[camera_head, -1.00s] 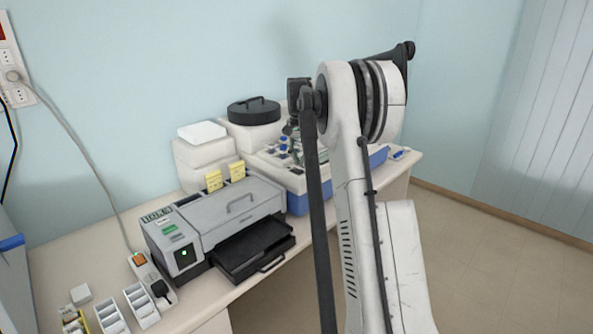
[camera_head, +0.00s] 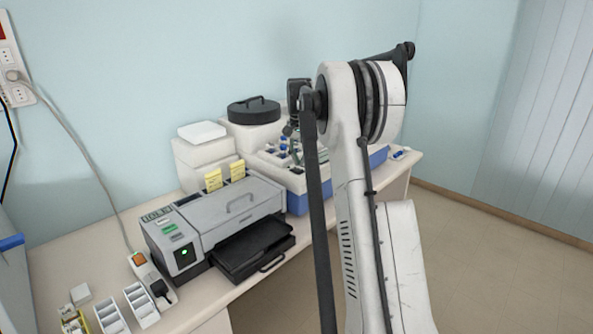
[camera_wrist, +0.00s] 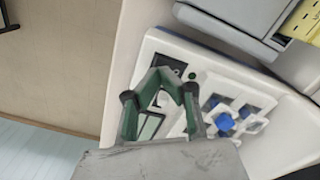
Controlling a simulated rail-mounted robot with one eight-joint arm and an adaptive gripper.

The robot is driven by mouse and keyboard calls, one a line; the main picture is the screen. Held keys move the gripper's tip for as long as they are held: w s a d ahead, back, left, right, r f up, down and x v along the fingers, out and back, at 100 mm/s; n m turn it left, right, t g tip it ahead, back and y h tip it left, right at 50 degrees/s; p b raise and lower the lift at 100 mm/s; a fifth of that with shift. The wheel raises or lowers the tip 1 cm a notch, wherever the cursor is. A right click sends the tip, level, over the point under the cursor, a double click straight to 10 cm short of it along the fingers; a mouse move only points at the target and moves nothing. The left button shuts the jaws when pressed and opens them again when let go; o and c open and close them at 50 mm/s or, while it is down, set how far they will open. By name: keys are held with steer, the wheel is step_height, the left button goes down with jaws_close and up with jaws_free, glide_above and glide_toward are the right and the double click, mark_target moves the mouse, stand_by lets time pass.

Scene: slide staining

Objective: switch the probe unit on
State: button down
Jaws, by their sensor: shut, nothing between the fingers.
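A white unit with a blue base (camera_head: 298,203) stands at the back right of the bench, partly hidden behind my arm. I take it to be the probe unit. In the wrist view its white top (camera_wrist: 150,56) carries blue-capped pieces (camera_wrist: 224,122), a dark square panel (camera_wrist: 172,63) and a small green round spot (camera_wrist: 192,76). My gripper (camera_wrist: 166,80) is shut and empty, its green-lined fingers over this top beside the dark panel. Contact cannot be told. In the head view my gripper (camera_head: 292,127) is small and partly hidden by the arm.
A grey machine (camera_head: 215,215) with a lit green light and an open black tray (camera_head: 252,250) stands left of the unit. A black-lidded container (camera_head: 253,111) is behind. A power strip (camera_head: 152,280) and white racks (camera_head: 140,305) lie at the front left.

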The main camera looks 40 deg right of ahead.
mark_target(299, 170)
steer(key=shift+f+b, duration=0.65)
steer(key=shift+f, duration=0.45)
stand_by(0.6)
steer(key=shift+r+p, duration=1.75)
steer(key=shift+r, duration=1.8)
steer(key=shift+a, duration=0.1)
